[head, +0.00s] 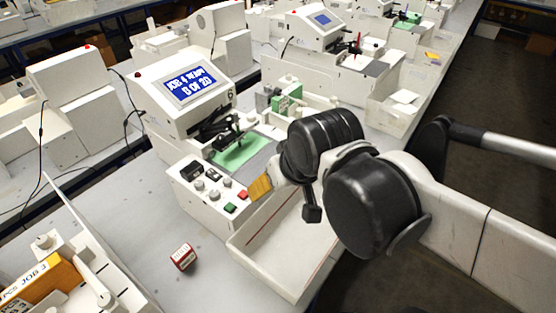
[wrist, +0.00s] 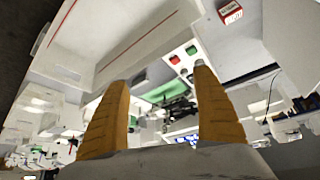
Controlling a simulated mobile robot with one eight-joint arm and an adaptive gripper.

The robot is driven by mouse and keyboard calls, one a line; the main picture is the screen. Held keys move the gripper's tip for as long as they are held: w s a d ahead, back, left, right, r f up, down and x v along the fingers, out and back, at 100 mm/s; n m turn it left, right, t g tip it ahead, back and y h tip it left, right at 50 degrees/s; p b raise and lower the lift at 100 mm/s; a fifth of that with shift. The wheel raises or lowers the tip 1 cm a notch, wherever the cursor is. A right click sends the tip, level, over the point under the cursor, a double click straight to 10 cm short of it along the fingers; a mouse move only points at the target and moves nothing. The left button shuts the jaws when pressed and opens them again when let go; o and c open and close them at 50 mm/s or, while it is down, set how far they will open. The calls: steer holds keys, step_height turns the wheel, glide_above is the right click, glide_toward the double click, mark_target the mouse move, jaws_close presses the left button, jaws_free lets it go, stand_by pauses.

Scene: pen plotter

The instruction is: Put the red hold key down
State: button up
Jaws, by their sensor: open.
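A small red key (head: 243,194) sits on the plotter's sloped white control panel, beside a green key (head: 230,208). The wrist view also shows the red key (wrist: 174,60), between and beyond my fingertips, with the green key (wrist: 191,49) next to it. My gripper (head: 261,187) has yellow fingers and hangs close to the right of the red key in the head view. Its jaws (wrist: 162,76) are open with nothing between them. A red block with a white label (head: 183,257) lies on the table in front of the panel; its lettering is too small to read.
The plotter's blue screen (head: 190,84) stands behind the panel, with a green sheet (head: 238,150) on its bed. An open white tray (head: 283,255) lies below my wrist. Dark and pale knobs (head: 198,184) sit left of the keys. The grey table (head: 130,215) is mostly clear.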

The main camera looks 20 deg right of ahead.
steer(key=s+d, duration=0.1)
steer(key=s+d+t, duration=0.1)
steer(key=shift+s+d+m+h, duration=0.3)
steer(key=shift+s+d+m, duration=0.1)
steer(key=shift+f, duration=0.1)
step_height(320, 180, down, 5)
steer(key=b, duration=0.4)
steer(key=shift+b, duration=0.4)
